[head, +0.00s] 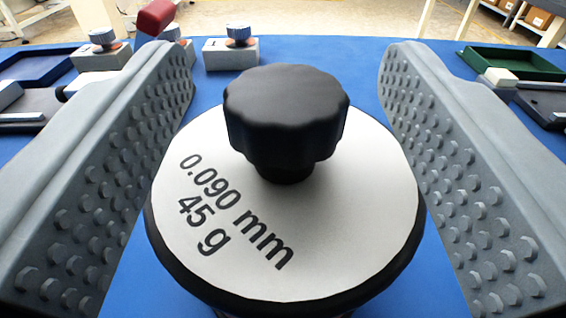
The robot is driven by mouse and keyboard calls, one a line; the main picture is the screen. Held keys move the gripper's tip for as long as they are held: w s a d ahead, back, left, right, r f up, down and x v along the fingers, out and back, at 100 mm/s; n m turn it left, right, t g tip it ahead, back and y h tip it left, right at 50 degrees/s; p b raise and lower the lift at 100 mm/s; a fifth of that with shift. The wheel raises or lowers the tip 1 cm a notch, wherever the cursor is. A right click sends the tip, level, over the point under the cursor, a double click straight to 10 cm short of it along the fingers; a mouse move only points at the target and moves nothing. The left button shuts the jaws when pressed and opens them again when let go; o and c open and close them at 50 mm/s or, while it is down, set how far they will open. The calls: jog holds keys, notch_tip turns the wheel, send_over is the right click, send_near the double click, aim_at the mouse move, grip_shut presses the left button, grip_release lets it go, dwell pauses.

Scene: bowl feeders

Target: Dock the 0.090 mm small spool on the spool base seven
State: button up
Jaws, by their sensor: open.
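The small spool (350,240) stands upright between my fingers, its white top label reading "0.090 mm 45 g". A black lobed knob (287,110) rises from its top. My gripper (287,90) is open, with one studded grey finger on each side of the knob. A gap shows between each finger and the knob. The spool's lower part is mostly hidden below its black rim. Which base, if any, is number seven cannot be read.
The table (330,52) is blue. Behind stand grey blocks with blue-topped knobs, one at the back centre (231,56) and one at the back left (101,58). A red object (155,17) is near them. A blue tray (40,68) lies left, a green tray (515,62) right.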

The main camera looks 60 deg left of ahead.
jog(key=shift+w+a, duration=0.3)
jog(key=shift+a, duration=0.25)
jog(key=shift+c, duration=0.3)
grip_shut()
dwell(0.8)
